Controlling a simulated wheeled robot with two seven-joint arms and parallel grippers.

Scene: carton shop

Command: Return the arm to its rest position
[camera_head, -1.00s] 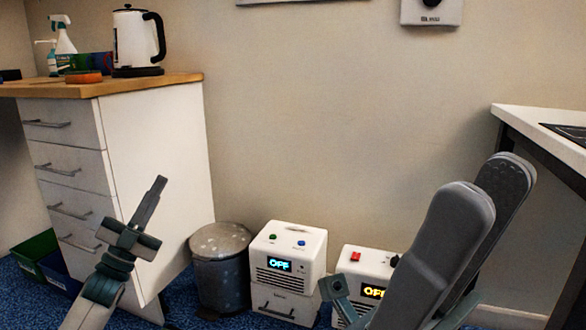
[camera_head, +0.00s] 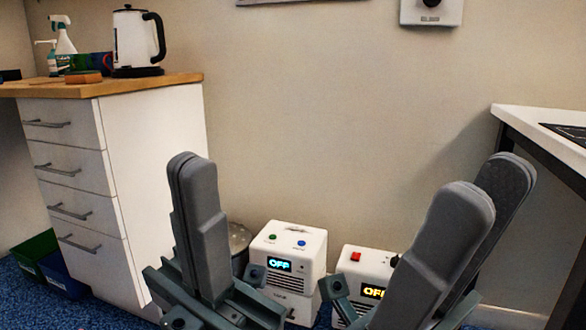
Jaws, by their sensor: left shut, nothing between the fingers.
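My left gripper (camera_head: 188,165) is in the lower left-middle of the head view. Its grey finger pads point up and lie together, shut with nothing between them. It stands in front of the white drawer cabinet and hides most of the bin. My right gripper (camera_head: 490,178) is at the lower right, its fingers pointing up and leaning right. Its two pads stand apart with a gap, and I see nothing held between them.
A white drawer cabinet (camera_head: 160,150) with a wooden top carries a kettle (camera_head: 133,40) and spray bottles. Two white boxes with OFF displays (camera_head: 286,250) (camera_head: 365,270) stand on the floor. A table edge (camera_head: 535,120) is at right. Bins (camera_head: 62,272) sit lower left.

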